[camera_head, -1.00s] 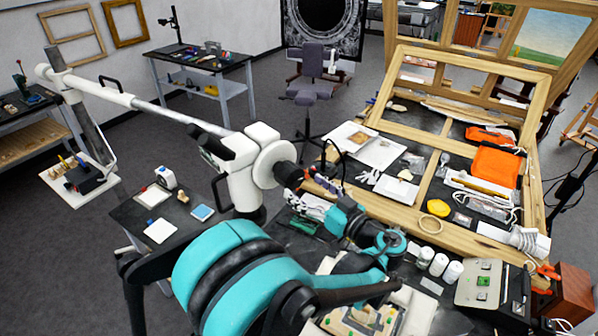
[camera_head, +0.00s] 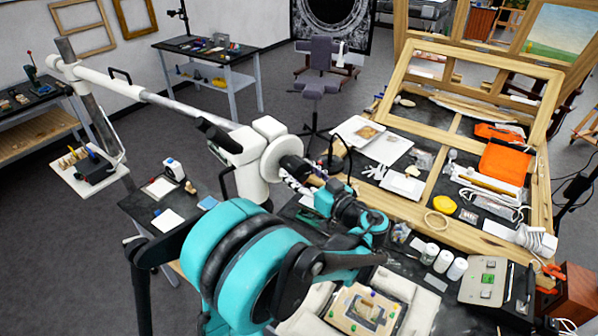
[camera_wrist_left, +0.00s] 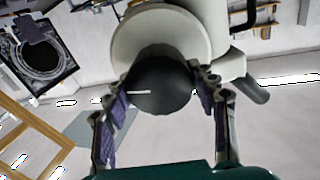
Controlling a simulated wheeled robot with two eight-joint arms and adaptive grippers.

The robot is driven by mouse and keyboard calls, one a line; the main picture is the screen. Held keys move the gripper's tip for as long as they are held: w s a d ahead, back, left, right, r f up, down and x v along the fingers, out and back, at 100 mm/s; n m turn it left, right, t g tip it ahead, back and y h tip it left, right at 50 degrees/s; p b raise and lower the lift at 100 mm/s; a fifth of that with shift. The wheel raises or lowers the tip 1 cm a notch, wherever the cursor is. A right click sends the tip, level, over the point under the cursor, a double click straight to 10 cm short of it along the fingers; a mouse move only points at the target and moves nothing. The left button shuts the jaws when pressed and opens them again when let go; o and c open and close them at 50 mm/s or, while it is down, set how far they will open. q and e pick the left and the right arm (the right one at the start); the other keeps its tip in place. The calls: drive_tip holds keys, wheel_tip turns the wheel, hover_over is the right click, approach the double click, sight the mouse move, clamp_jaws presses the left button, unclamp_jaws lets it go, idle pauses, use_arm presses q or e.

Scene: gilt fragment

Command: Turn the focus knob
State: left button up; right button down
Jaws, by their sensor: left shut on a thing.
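The focus knob (camera_wrist_left: 160,82) is a dark round knob with a short white line on its face. It sits in front of a broad white disc (camera_wrist_left: 135,42) on the white microscope head (camera_head: 248,150). In the head view the knob (camera_head: 291,167) shows at the right side of the disc, partly covered by my gripper. My left gripper (camera_wrist_left: 162,92) is shut on the knob, with one purple-padded finger on each side. In the head view the left gripper (camera_head: 299,183) reaches the knob from the lower right. My right gripper is not in view.
A long white boom (camera_head: 165,100) carries the microscope head from a stand at the left. A large wooden frame (camera_head: 402,75) lies at the right.

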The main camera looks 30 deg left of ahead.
use_arm(q)
drive_tip(key=shift+m+b, duration=0.8)
drive_tip(key=shift+m, duration=0.6)
drive_tip(key=shift+m+b, duration=0.55)
drive_tip(key=shift+m, duration=0.85)
drive_tip(key=o, duration=1.1)
